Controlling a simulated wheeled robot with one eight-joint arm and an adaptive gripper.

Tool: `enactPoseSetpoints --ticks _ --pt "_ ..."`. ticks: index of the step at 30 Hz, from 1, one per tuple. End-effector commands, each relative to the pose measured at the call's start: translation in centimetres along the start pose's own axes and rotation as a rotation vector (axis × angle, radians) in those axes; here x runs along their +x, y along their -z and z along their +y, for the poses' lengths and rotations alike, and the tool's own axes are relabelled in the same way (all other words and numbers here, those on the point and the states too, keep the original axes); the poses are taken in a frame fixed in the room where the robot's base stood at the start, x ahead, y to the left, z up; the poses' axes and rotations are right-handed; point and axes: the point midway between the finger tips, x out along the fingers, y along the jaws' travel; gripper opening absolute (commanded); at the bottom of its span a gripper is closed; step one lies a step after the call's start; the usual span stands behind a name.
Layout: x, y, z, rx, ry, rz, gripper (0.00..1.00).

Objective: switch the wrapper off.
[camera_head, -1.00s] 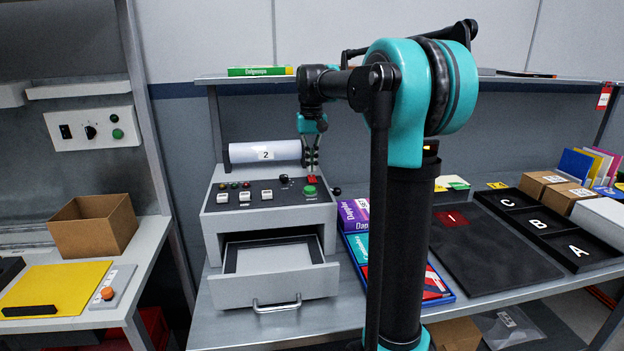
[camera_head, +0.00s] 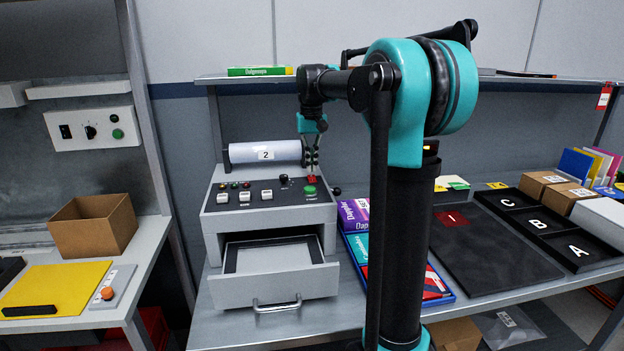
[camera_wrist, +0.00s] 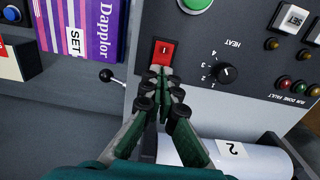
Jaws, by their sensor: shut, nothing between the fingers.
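The wrapper (camera_head: 215,222) is a grey bench machine with a dark sloped control panel and an open front drawer. Its red rocker switch (camera_head: 312,179) is at the panel's back right. In the wrist view the red switch (camera_wrist: 164,52) shows a white mark, just beyond my fingertips. My gripper (camera_head: 312,170) is shut and empty, pointing down at the switch's rear side. In the wrist view my gripper (camera_wrist: 160,72) has its tips at the switch's near edge. I cannot tell whether they touch it. The tips hide that edge.
A black heat knob (camera_wrist: 226,72) sits beside the switch, and a green button (camera_head: 310,190) in front of it. A white roll labelled 2 (camera_head: 243,153) lies behind the panel. A black ball-ended lever (camera_wrist: 107,76) sticks out at the side. Purple Dapplor boxes (camera_head: 350,212) stand to the right.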

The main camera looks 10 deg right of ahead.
Motion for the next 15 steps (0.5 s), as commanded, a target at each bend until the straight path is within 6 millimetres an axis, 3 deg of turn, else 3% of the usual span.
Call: enactPoseSetpoints --ticks 15 --pt "0.49 0.02 0.0 0.0 0.0 0.0 0.0"
